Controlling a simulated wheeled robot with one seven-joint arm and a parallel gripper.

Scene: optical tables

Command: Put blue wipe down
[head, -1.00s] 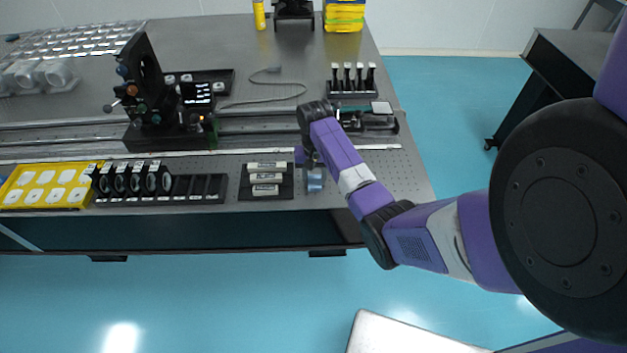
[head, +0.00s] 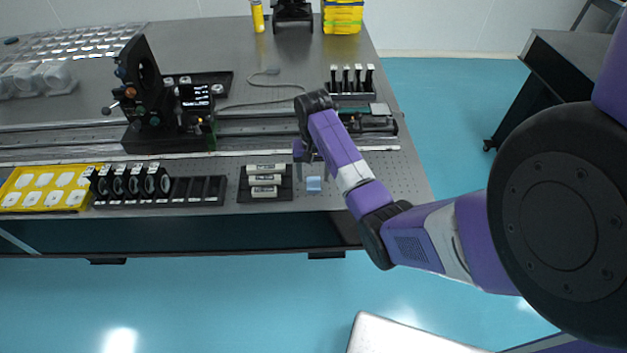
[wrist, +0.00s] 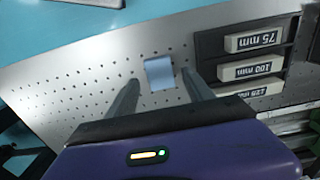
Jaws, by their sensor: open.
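The blue wipe (head: 314,184) is a small light-blue piece lying on the perforated table top (head: 385,185), right of the black rack of white labelled boxes. In the wrist view the blue wipe (wrist: 159,73) shows flat on the table, beyond and between the fingertips. My gripper (wrist: 156,82) is open and empty, with its two grey fingers apart on either side of the wipe's line. In the head view my gripper (head: 308,152) is partly hidden by my own wrist and hangs behind the wipe, apart from it.
The black rack (head: 265,196) with boxes marked 75 mm, 100 mm and 125 mm stands close left of the wipe. The table's front edge is just in front. A rail with a carriage (head: 370,122) lies behind. The perforated surface to the right is bare.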

